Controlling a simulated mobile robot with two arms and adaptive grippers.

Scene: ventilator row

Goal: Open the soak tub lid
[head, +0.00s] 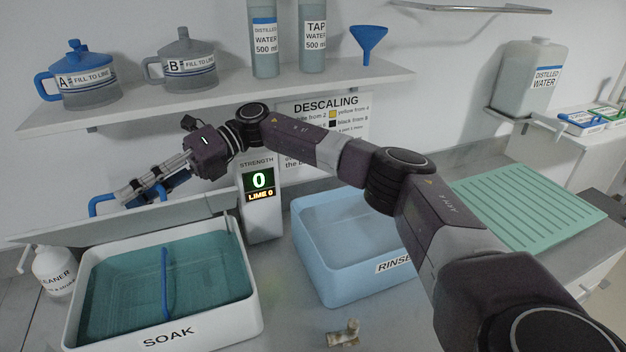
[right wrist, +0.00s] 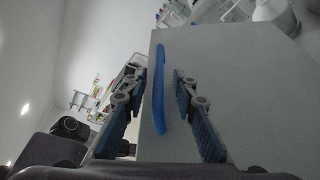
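The white soak tub (head: 252,322), labelled SOAK, stands at the lower left of the head view, its teal liquid uncovered. The soak tub lid (head: 75,231) is raised behind the tub, tilted up, seen nearly edge-on. Its blue handle (head: 98,205) shows near the upper edge, partly hidden by my right gripper (head: 150,188). In the right wrist view, the blue handle (right wrist: 159,85) lies between the two spread fingers of my right gripper (right wrist: 158,98), with gaps beside it. The lid's pale face (right wrist: 240,95) fills the middle right there. My left gripper is not in view.
A blue rod (head: 165,283) lies across the soak tub. A cleaner bottle (head: 53,272) is at far left, and a small item (head: 343,334) lies in front.

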